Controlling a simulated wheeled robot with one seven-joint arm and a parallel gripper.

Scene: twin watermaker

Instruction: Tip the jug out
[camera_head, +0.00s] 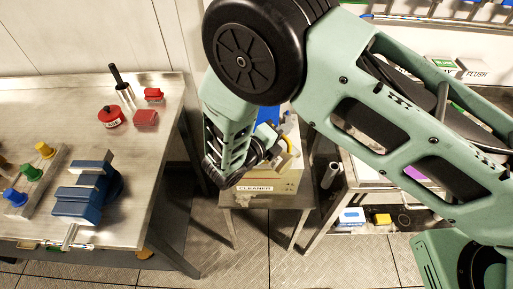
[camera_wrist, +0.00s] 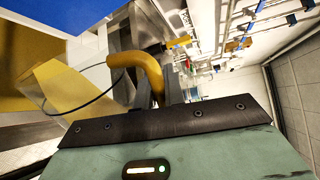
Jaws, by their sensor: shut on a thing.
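The jug (camera_wrist: 80,88) shows in the wrist view as a clear, yellowish body lying at a slant, with a thick yellow handle (camera_wrist: 149,72). My gripper (camera_wrist: 160,95) is shut on the handle, its dark fingers on either side of it. In the head view my arm hides most of the jug; only a bit of its yellow handle (camera_head: 289,145) shows past the gripper (camera_head: 272,148).
Below my gripper is a box labelled CLEANER (camera_head: 270,188) on a small stand, with something blue (camera_head: 267,114) behind it. A metal bench (camera_head: 110,190) at left holds a blue vise (camera_head: 84,195), red parts and coloured knobs. A shelf unit stands at right.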

